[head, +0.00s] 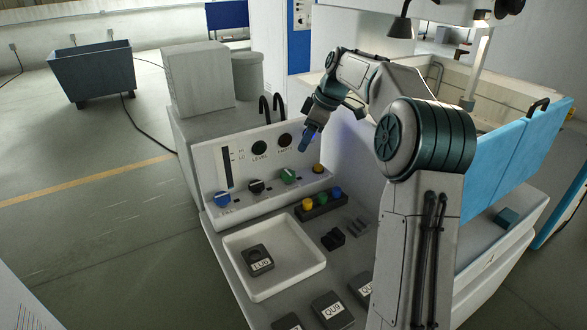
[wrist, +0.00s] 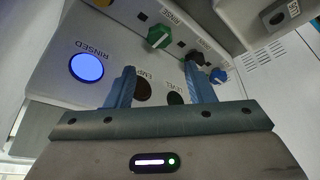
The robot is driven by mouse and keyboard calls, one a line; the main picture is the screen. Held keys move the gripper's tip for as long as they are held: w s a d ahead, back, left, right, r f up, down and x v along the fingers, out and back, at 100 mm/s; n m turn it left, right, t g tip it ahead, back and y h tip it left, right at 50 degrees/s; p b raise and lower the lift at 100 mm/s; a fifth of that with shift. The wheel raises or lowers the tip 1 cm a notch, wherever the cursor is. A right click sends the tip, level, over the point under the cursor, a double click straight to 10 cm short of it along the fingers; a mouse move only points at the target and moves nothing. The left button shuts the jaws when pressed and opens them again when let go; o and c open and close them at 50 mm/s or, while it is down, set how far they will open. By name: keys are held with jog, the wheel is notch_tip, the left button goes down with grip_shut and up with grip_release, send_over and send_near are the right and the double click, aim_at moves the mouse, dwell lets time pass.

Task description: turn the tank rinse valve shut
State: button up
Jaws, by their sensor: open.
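The control panel (head: 235,165) carries a row of knobs. The green knob (head: 289,176) is the one beside a RINSE label in the wrist view (wrist: 159,37). Its exact turn position is hard to tell. My gripper (head: 306,143) hangs in front of the panel's upper right, above the green knob and apart from it. In the wrist view my gripper (wrist: 156,78) is open and empty, with the green knob beyond the fingertips. A round lamp labelled RINSED (wrist: 87,67) glows blue; the gripper hides it in the head view.
A black knob (head: 256,186) and a blue knob (head: 222,199) sit left of the green one, an orange button (head: 319,168) right. The LEVEL lamp (head: 259,147) and EMPTY lamp (head: 285,140) are dark. A button box (head: 322,206) and white tray (head: 240,241) lie below.

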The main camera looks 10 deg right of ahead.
aim_at(289, 173)
jog(key=x, duration=1.2)
jog(key=shift+d+p, duration=0.1)
jog(key=shift+p, duration=0.3)
jog(key=c, duration=0.7)
